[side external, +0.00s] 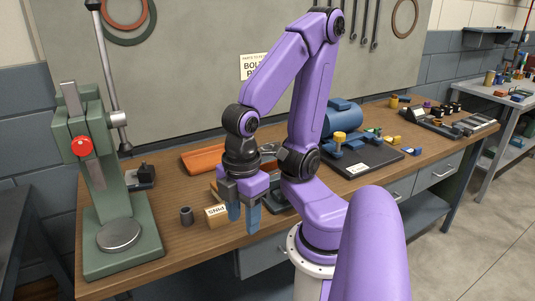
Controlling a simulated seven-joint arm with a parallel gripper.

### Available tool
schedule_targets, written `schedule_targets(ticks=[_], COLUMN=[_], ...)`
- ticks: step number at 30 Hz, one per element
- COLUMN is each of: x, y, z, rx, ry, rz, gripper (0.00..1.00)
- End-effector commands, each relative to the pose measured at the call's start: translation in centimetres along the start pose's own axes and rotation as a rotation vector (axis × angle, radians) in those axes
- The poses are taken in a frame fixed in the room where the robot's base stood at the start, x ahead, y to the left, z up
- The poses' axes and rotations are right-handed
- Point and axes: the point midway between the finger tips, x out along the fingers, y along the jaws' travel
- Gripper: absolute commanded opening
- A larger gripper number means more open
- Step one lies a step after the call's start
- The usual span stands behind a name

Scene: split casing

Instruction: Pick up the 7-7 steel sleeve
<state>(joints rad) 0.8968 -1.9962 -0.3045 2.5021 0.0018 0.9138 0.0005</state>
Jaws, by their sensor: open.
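A green arbor press (115,200) with a round steel plate stands at the left. An orange item (203,159) lies behind my gripper. A blue motor-like casing (342,118) and a black board (365,160) are at the right. The bench's front edge runs close below my gripper.

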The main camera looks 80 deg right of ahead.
Motion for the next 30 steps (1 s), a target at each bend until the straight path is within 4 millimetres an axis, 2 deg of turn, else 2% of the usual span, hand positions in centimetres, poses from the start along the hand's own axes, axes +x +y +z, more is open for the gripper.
schedule_targets(ticks=[3,5,6,8,16,19,23,26,30], x=[0.0,0.0,0.0,0.0,0.0,0.1,0.6,1.0,1.4], y=[0.0,0.0,0.0,0.0,0.1,0.9,4.4,8.4,14.3], z=[0.0,0.0,0.0,0.0,0.0,-0.1,-0.2,0.1,1.7], rx=[0.0,0.0,0.0,0.0,0.001,0.009,0.033,0.055,0.076], ry=[0.0,0.0,0.0,0.0,-0.001,-0.014,-0.067,-0.138,-0.261], rz=[0.0,0.0,0.0,0.0,0.001,0.02,0.094,0.172,0.266], gripper=[0.45,0.65,0.78,0.95,0.95,0.95,0.95,0.95,0.95])
